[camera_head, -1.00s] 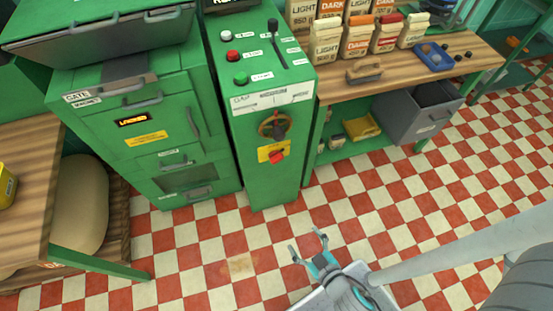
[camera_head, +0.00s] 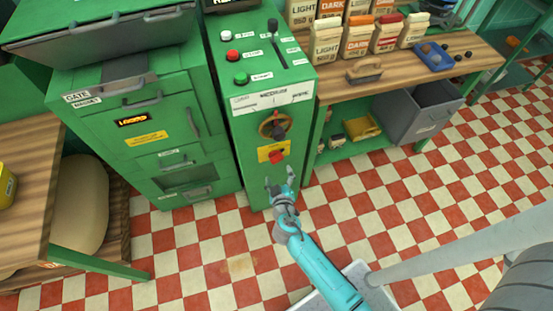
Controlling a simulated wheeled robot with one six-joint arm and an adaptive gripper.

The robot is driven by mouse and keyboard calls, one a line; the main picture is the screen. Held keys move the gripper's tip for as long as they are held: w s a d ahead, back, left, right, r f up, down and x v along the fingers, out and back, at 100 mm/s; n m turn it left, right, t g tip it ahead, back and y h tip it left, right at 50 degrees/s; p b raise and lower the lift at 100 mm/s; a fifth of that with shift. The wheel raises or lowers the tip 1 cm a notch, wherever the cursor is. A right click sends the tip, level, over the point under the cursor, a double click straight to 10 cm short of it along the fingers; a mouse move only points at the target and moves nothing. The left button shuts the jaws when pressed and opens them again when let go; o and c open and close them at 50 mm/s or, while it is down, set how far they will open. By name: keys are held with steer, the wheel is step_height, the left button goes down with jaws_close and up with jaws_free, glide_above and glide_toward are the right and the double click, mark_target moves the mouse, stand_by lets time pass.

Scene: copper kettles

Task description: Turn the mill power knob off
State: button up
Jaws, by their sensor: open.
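A green control cabinet (camera_head: 262,95) stands in the middle. Low on its front is a red knob (camera_head: 277,156) on a yellow plate, which looks like the power knob; its lettering is too small to read. Above it is a round brass wheel with a dark centre (camera_head: 273,124). My gripper (camera_head: 280,178) is open and empty, its fingers pointing up toward the cabinet front. In the picture it lies just below the red knob and does not cover it. I cannot tell how far it is from the panel.
White, red and green buttons and a black lever (camera_head: 273,30) are on the cabinet top. A green machine with drawers (camera_head: 160,120) stands on the left. A wooden bench (camera_head: 400,65) with coffee bags and a grey bin (camera_head: 425,113) are on the right. Checkered floor is clear in front.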

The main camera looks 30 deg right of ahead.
mark_target(277, 161)
steer(key=x, duration=0.9)
steer(key=shift+w+d+f, duration=0.15)
steer(key=shift+w, duration=0.1)
steer(key=c, duration=1.2)
